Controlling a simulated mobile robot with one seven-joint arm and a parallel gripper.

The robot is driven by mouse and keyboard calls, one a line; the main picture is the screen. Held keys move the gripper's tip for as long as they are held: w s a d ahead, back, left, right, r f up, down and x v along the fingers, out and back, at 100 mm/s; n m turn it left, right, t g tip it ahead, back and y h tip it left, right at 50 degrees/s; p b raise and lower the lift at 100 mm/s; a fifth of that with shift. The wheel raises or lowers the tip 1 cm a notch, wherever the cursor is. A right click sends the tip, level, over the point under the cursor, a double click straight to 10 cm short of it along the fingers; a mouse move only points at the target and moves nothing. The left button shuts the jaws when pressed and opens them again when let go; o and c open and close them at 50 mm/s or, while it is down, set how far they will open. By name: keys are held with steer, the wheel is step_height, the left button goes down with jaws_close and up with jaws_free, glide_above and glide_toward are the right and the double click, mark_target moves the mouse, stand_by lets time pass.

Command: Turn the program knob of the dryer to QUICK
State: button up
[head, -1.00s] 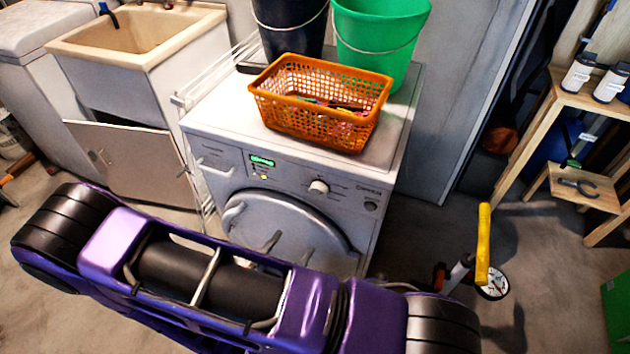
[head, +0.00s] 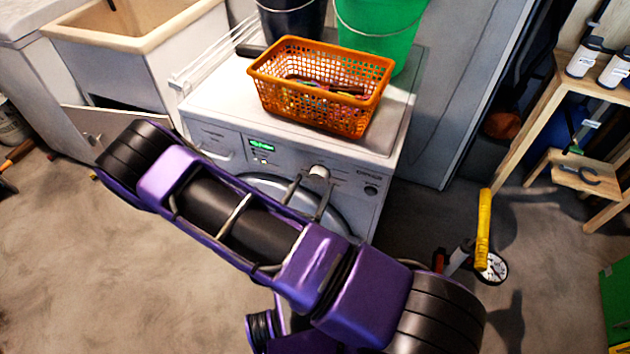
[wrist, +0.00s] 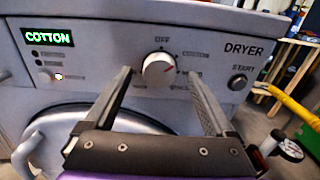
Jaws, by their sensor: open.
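The dryer (head: 215,115) is a white front-loader with its round door below the panel. The green display (wrist: 48,38) reads COTTON. My gripper (wrist: 159,72) is open, with one finger on each side of the knob in the wrist view. I cannot tell whether the fingers touch it.
An orange basket (head: 310,108) with small items and two buckets stand on the dryer. The START button (wrist: 238,83) is right of the knob. A sink cabinet (head: 160,65) with an open door stands left. A yellow-handled tool (head: 484,230) stands at the right on the floor.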

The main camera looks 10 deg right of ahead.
mark_target(319, 176)
steer(key=shift+x, duration=1.2)
steer(key=c, duration=1.4)
